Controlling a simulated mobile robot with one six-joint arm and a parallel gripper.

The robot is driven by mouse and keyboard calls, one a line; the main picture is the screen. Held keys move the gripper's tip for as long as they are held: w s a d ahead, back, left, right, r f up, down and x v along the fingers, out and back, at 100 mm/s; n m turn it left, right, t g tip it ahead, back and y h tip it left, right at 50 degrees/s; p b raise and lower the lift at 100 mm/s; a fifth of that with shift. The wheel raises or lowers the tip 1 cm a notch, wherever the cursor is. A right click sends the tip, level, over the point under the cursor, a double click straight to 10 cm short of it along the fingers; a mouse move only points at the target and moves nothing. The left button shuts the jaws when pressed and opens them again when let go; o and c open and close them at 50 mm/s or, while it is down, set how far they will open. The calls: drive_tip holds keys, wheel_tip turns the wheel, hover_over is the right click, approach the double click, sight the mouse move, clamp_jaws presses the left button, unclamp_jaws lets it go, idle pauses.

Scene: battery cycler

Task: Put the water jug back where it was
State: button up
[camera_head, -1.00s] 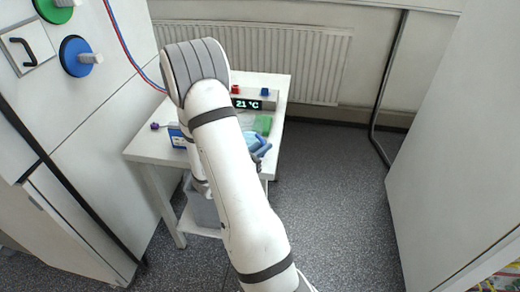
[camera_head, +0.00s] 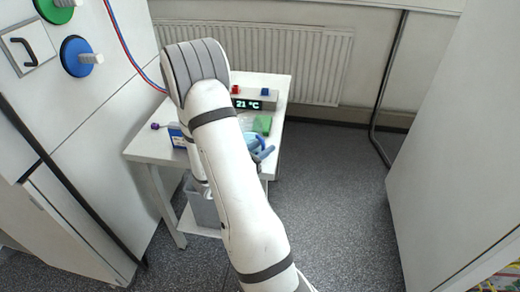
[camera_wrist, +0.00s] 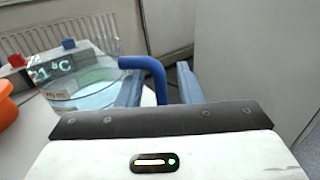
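The water jug (camera_wrist: 92,90) is clear with a blue handle (camera_wrist: 150,72) and stands on the white table (camera_head: 150,150), seen at left in the wrist view. In the head view my arm hides most of it; its blue handle (camera_head: 262,143) shows just right of the arm. My gripper (camera_wrist: 160,88) has pale blue fingers, one on each side of the handle. A gap shows between the handle and the right finger, so it looks open around the handle. Whether the left finger touches the jug is unclear.
A display reading 21 °C (camera_head: 248,104) stands at the table's back, with a red block (camera_head: 236,89) and a blue block (camera_head: 265,92). A green item (camera_head: 262,124) lies near the jug. An orange object (camera_wrist: 8,105) is at the wrist view's left edge. A grey bin (camera_head: 203,207) is below.

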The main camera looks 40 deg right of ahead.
drive_tip(key=a+b, duration=0.1)
drive_tip(key=a, duration=1.1)
drive_tip(key=s+a+r+m+g+y, duration=0.2)
drive_tip(key=s+m+g+y, duration=0.1)
drive_tip(key=s+m+y, duration=0.25)
drive_tip(key=s+a+r+m+g+y, duration=0.1)
drive_tip(key=s+r+m+g+y, duration=0.2)
drive_tip(key=s+m, duration=0.35)
drive_tip(key=a+r+m+t+y, duration=0.3)
drive_tip(key=a+y, duration=0.1)
drive_tip(key=a, duration=0.2)
drive_tip(key=s+a+r+m+t+y, duration=0.1)
drive_tip(key=a+r+m+t+y, duration=0.2)
drive_tip(key=a, duration=0.4)
drive_tip(key=shift+a+m+t+y, duration=0.2)
drive_tip(key=shift+m+t+y, duration=0.3)
drive_tip(key=shift+y, duration=0.75)
drive_tip(key=shift+s, duration=0.1)
